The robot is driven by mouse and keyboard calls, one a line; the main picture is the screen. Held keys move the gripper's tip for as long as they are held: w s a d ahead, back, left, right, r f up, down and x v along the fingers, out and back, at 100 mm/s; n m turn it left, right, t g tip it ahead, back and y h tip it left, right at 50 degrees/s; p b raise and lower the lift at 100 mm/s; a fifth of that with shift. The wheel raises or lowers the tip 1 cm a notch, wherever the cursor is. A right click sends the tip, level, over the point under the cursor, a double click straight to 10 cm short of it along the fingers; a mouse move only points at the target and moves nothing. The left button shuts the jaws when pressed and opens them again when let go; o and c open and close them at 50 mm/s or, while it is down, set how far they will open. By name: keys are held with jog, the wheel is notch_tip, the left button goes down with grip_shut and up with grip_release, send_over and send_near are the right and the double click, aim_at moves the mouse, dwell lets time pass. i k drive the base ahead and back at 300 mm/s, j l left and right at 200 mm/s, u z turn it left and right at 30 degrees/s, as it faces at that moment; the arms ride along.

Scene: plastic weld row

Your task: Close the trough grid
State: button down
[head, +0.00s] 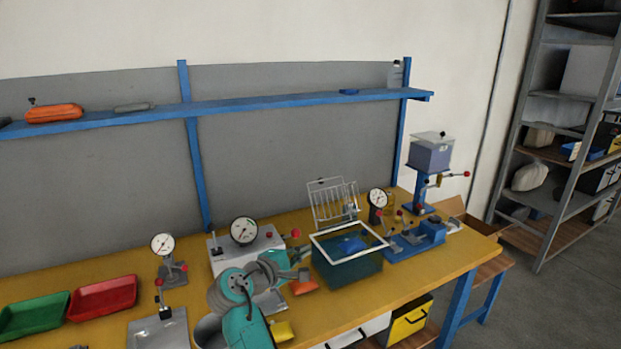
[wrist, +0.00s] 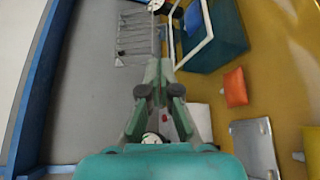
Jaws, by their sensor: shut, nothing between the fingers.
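The trough (head: 350,280) is a dark blue-green tank with a white rim, standing right of the table's middle in the head view; it also shows at the top right of the wrist view (wrist: 228,35). A blue object (head: 350,244) lies inside it. The grid (head: 327,204), a pale wire frame, stands raised behind the trough, leaving the top open. In the wrist view the grid (wrist: 136,38) lies ahead, left of the trough. My gripper (head: 303,268) is left of the trough, apart from the grid. In the wrist view my gripper (wrist: 160,68) is shut and empty.
A dial gauge (head: 377,198) and a blue clamp device (head: 415,238) stand right of the trough. A grey machine with a dial (head: 244,232) is behind my arm. An orange pad (head: 304,287) lies left of the trough. A blue shelf (head: 270,103) runs above.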

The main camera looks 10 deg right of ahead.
aim_at(321, 180)
jog(key=i, duration=1.15)
